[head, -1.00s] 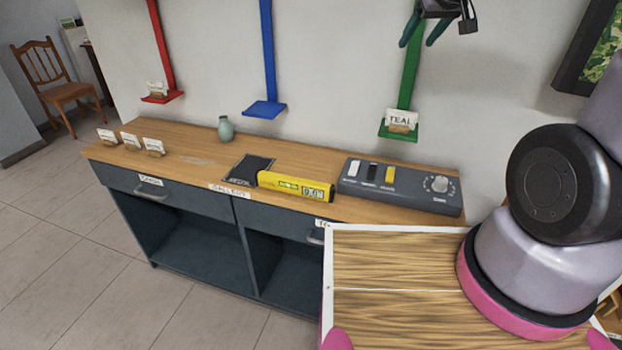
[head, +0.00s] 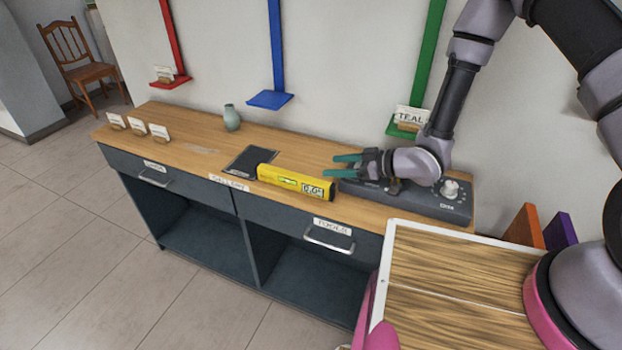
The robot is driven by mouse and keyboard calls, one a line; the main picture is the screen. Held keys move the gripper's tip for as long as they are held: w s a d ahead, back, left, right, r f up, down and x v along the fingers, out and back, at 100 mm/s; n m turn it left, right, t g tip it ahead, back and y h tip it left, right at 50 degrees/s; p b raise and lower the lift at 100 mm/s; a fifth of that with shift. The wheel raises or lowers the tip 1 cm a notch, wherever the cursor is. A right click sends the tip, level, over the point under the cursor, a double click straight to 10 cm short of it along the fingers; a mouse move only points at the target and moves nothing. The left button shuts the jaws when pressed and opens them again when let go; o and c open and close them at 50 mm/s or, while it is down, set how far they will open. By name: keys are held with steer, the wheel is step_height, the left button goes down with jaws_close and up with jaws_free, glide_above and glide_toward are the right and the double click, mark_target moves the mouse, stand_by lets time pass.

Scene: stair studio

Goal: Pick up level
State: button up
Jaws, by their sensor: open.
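The yellow level (head: 290,181) lies on the wooden top of the sideboard, near its front edge, with a digital readout at its right end. My gripper (head: 340,166) is open, with its teal fingers pointing left. It is just above and behind the right end of the level. The fingers look empty. I cannot tell whether they touch the level.
A black mat (head: 247,165) lies left of the level. A green vase (head: 231,118) and several small cards (head: 137,126) stand further left. A green shelf (head: 404,130) with a card is on the wall.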

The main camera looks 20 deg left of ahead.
steer(key=s, duration=0.1)
steer(key=s+f+y, duration=0.1)
steer(key=shift+s+f+g, duration=0.3)
steer(key=shift+s, duration=0.1)
steer(key=shift+s+a, duration=0.1)
steer(key=shift+a, duration=0.1)
glide_toward(293, 174)
steer(key=shift+a+f, duration=0.4)
steer(key=shift+a, duration=0.2)
steer(key=shift+a+f, duration=0.35)
steer(key=shift+a, duration=0.3)
steer(key=shift+n, duration=0.3)
steer(key=x, duration=0.4)
steer(key=shift+a+r, duration=0.25)
steer(key=shift+a+f, duration=0.2)
steer(key=shift+a, duration=0.3)
jaws_close()
